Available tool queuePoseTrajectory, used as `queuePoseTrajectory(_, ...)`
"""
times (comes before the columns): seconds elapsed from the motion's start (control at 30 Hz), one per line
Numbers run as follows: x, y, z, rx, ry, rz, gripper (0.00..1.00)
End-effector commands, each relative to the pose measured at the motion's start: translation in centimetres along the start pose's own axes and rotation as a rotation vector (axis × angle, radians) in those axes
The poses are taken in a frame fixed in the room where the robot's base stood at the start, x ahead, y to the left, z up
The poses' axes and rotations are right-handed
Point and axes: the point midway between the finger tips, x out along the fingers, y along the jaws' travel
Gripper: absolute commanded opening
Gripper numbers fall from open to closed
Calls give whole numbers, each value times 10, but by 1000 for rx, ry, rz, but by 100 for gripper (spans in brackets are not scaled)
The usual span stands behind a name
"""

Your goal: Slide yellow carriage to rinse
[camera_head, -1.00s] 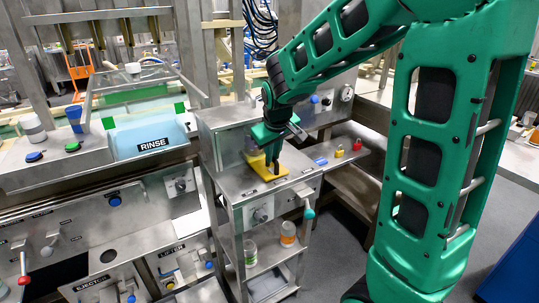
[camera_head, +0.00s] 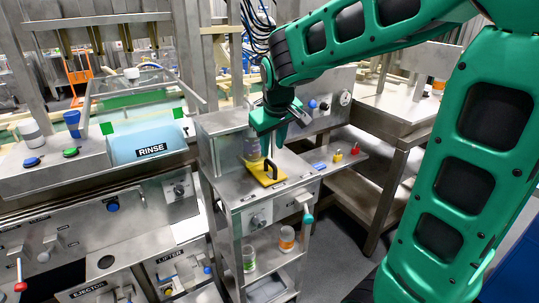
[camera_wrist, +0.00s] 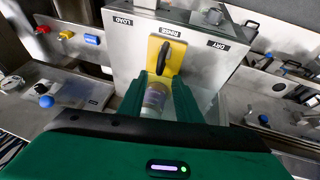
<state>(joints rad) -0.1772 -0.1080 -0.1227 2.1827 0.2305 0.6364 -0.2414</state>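The yellow carriage (camera_head: 264,174) with its black handle lies on top of the steel seamer stand. In the wrist view the yellow carriage (camera_wrist: 174,62) sits beside the middle label, RINSE (camera_wrist: 171,34), between LOAD (camera_wrist: 123,20) and DRY (camera_wrist: 218,45). Its black handle (camera_wrist: 162,57) is free of my fingers. My gripper (camera_head: 279,132) is raised above the carriage, apart from it. In the wrist view its fingers are spread. A labelled can (camera_wrist: 155,98) shows between them, seemingly farther off; I cannot tell what it stands on.
A blue-fronted RINSE unit (camera_head: 150,142) stands left of the stand. Yellow and red padlocks (camera_head: 338,155) and a blue tag are on the side shelf. A steel table (camera_head: 385,105) is at the right. Cans stand on the shelf below.

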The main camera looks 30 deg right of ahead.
Motion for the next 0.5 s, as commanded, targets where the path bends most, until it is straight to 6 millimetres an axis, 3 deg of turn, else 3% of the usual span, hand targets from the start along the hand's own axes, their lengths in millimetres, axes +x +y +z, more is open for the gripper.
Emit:
queuePoseTrajectory(0.2, -27, 0, 0, -1, 1, 0, 31)
queuePoseTrajectory(0.5, -33, 0, 0, -1, -1, 0, 31)
